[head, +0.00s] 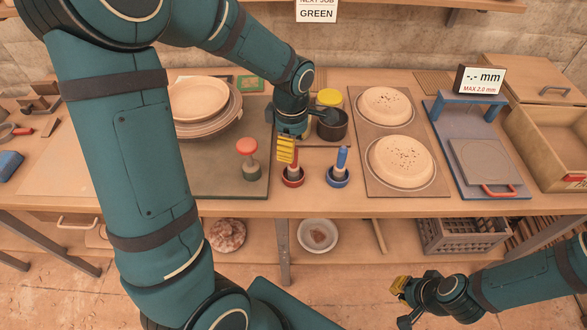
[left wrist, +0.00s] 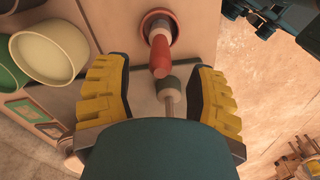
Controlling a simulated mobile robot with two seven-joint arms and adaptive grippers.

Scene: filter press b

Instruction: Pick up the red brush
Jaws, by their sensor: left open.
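The red brush stands upright in a round red holder (head: 292,182) near the front of the table; my gripper partly hides it in the head view. In the left wrist view the red brush (left wrist: 160,55) shows a red handle end and a pale collar above its holder. My left gripper (head: 287,150) points down just above and behind it. In the left wrist view the yellow finger pads of my left gripper (left wrist: 158,74) are wide apart, with the handle tip between them, untouched. My right gripper (head: 402,298) hangs low at the right, away from the brush; its jaw opening is unclear.
A blue brush (head: 342,158) stands in a blue holder close on the right. A red-knobbed tool (head: 247,150) stands on the left. A dark pot (head: 331,127) and a yellow-lidded jar (head: 329,97) are behind. Two pale discs lie on a board (head: 375,185) at right.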

